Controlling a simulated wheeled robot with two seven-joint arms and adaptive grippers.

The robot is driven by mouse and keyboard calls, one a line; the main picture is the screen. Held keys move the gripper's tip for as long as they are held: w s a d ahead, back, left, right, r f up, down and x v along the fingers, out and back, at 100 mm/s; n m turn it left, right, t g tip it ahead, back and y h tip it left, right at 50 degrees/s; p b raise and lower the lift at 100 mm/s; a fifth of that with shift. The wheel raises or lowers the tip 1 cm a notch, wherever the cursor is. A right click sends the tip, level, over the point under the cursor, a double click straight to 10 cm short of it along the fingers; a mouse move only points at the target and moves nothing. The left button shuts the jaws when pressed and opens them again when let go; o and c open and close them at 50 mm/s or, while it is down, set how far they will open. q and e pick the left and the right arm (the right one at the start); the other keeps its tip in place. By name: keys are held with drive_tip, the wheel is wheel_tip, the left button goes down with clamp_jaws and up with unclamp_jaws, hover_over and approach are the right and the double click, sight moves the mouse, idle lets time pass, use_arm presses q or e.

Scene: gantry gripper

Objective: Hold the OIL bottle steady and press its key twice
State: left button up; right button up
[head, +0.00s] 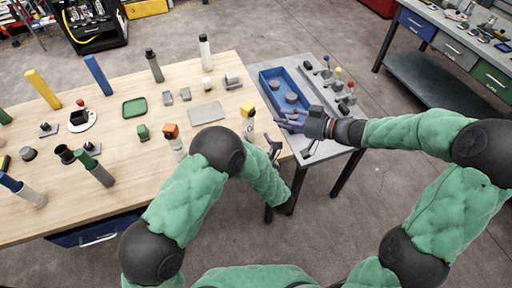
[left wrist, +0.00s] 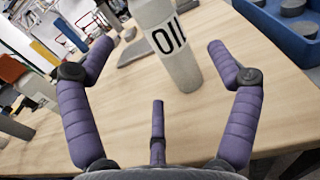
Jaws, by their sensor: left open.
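The OIL bottle (head: 249,127), pale with a yellow and black top, stands upright near the right edge of the wooden table. In the left wrist view the OIL bottle (left wrist: 176,50) shows its label ahead of the fingers, its top cut off by the frame. My left gripper (head: 273,151) is beside it at the table's right edge. In the left wrist view my left gripper (left wrist: 155,70) is open, fingers spread either side, empty, with the bottle beyond. My right gripper (head: 289,120) is to the right of the bottle over the grey side table, fingers apart, holding nothing visible. The key cannot be made out.
A bottle with an orange top (head: 172,138) stands left of the OIL bottle, near my left elbow. A grey plate (head: 206,114) lies behind. A blue tray (head: 268,79) and several coloured-knob levers are on the side table. Other bottles and blocks spread across the wooden table (head: 120,186).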

sight(248, 130)
use_arm(q)
drive_tip(key=x, duration=0.7)
drive_tip(key=shift+w+a, duration=0.1)
drive_tip(key=shift+w, duration=0.2)
drive_tip(key=shift+c, duration=0.3)
drive_tip(key=c, duration=1.5)
use_arm(e)
clamp_jaws()
